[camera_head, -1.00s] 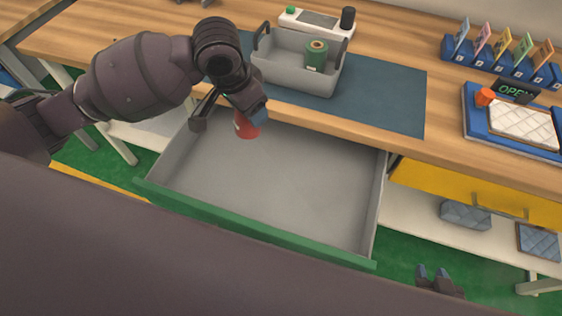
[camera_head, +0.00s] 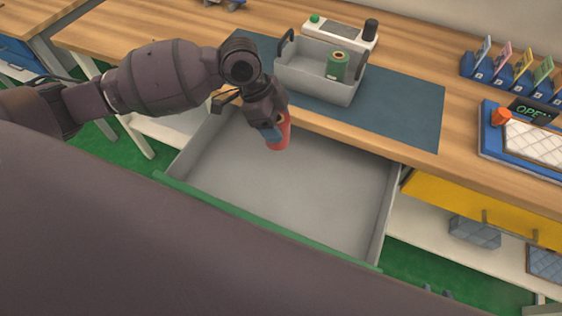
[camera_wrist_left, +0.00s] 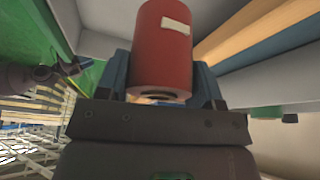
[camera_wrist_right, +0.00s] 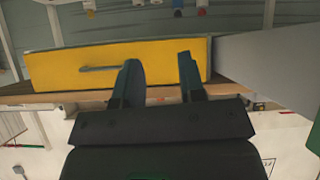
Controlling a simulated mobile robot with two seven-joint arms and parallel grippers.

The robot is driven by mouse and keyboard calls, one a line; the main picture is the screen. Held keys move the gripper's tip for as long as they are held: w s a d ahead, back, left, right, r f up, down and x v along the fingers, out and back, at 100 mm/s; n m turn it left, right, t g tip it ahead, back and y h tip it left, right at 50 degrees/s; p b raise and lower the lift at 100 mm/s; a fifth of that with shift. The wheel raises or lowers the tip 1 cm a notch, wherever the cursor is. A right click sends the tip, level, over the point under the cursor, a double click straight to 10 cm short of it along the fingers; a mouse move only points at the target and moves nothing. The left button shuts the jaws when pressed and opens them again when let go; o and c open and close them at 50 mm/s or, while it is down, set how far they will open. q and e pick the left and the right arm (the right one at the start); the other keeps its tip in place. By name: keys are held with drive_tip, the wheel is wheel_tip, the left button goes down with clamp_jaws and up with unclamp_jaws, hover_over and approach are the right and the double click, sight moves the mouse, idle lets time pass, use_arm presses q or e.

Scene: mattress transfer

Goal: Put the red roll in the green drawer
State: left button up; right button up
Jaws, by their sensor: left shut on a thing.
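The red roll (camera_head: 283,131) is in my left gripper (camera_head: 272,130), above the back part of the open green drawer (camera_head: 300,205). In the left wrist view the roll (camera_wrist_left: 165,50) stands between the two fingers (camera_wrist_left: 162,85), with a pale label on its side and its hollow end facing the gripper. The drawer has a green front, grey walls and an empty visible floor. My right gripper (camera_wrist_right: 160,68) is open and empty in the right wrist view, with a closed yellow drawer (camera_wrist_right: 110,65) beyond its fingers.
A grey bin (camera_head: 315,83) holding a green roll (camera_head: 338,67) stands on the blue mat (camera_head: 410,110). The wooden table edge runs behind the open drawer.

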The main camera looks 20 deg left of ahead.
use_arm(q)
wheel_tip(320, 180, down, 16)
drive_tip(key=shift+r+b, duration=0.15)
drive_tip(key=shift+b, duration=1.1)
use_arm(e)
drive_tip(key=shift+w+a+f, duration=0.1)
drive_tip(key=shift+w+f, duration=0.4)
drive_tip(key=shift+f, duration=0.05)
use_arm(q)
drive_tip(key=o, duration=1.1)
use_arm(e)
drive_tip(key=shift+w+a, duration=0.1)
drive_tip(key=shift+w, duration=0.05)
